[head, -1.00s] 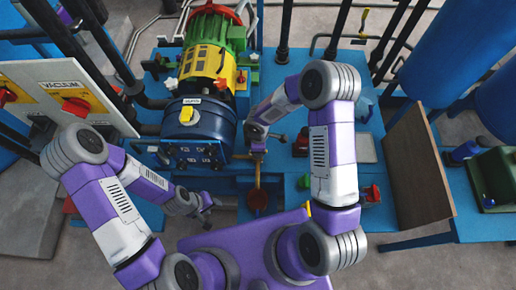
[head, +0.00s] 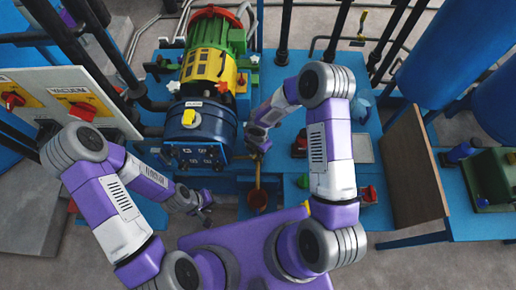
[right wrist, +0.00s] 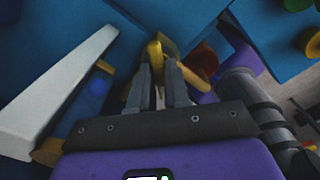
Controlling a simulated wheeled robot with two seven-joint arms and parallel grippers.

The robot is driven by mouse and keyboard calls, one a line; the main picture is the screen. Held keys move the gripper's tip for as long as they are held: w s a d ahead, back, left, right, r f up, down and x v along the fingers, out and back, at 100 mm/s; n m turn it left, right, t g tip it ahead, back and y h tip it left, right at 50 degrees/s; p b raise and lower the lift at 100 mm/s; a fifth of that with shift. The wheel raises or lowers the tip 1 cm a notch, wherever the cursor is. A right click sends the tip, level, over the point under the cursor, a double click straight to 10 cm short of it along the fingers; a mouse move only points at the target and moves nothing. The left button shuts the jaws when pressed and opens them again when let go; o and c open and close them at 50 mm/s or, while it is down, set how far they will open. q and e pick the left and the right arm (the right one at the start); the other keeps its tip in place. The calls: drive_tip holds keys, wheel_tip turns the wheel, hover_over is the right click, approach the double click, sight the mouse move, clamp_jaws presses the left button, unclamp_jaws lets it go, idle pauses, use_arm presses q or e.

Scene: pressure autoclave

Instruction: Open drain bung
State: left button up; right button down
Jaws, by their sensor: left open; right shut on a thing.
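My right gripper (head: 262,147) is beside the right side of the blue vessel (head: 204,145). In the right wrist view its two fingers (right wrist: 159,82) are shut on a yellow bar-like handle (right wrist: 154,50), which I take to be the drain bung's handle. The bung itself cannot be made out. A yellow pipe (head: 258,174) runs below it towards a reddish-brown cup (head: 257,199). My left gripper (head: 203,203) is open and empty, low in front of the vessel and apart from it.
A control panel with red knobs (head: 78,108) stands at the left. A brown board (head: 416,165) and a green box (head: 492,178) are at the right. A red-handled part (head: 367,195) stands right of my right arm. Dark pipes rise behind.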

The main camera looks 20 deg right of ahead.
drive_tip(key=n+p, duration=0.1)
drive_tip(key=n, duration=0.3)
drive_tip(key=shift+n+p, duration=0.3)
drive_tip(key=shift+p, duration=0.1)
drive_tip(key=n+p, duration=0.2)
drive_tip(key=n, duration=0.3)
drive_tip(key=shift+r, duration=0.1)
drive_tip(key=n+p, duration=0.2)
drive_tip(key=n, duration=0.3)
drive_tip(key=shift+n, duration=0.4)
drive_tip(key=n+p, duration=0.1)
drive_tip(key=n, duration=0.3)
drive_tip(key=shift+p, duration=0.4)
drive_tip(key=shift+n, duration=0.3)
drive_tip(key=c, duration=1.1)
unclamp_jaws()
wheel_tip(320, 180, up, 7)
drive_tip(key=shift+r+p, duration=0.2)
drive_tip(key=shift+p, duration=0.55)
